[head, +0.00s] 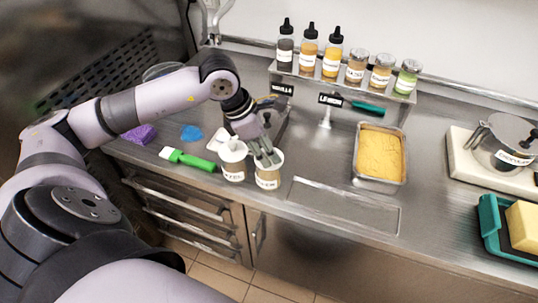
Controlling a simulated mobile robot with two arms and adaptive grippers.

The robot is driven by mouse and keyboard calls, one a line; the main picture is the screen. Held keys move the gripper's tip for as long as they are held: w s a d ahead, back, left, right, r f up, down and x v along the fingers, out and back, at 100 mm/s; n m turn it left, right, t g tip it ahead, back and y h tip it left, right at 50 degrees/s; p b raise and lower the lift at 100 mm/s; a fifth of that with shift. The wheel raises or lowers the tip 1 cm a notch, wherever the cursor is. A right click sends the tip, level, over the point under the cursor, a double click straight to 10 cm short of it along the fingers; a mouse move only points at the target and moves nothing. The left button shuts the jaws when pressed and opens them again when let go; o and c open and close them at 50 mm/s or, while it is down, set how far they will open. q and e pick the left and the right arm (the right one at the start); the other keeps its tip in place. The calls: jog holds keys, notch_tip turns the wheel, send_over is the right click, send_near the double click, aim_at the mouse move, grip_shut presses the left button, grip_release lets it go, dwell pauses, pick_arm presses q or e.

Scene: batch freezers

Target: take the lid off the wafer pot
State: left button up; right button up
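Two small pale pots with brown labels stand side by side near the counter's front edge. The left pot (233,174) has a white top with a small raised part. The right pot (268,181) is partly covered by my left gripper (267,159), whose fingers point down at its top. The labels are too small to read surely, so I cannot tell which is the wafer pot. Whether the fingers touch or hold a lid is unclear. My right gripper is not in view.
A green-handled tool (190,159), a blue cloth (192,133) and a purple sponge (139,134) lie left. A metal tray of yellow stuff (381,154) stands right of the pots. Several bottles line a shelf (345,85) behind. A lidded saucepan (497,151) stands far right.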

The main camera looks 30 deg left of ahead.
pick_arm(q)
jog(key=c, duration=0.7)
jog(key=shift+r, duration=0.15)
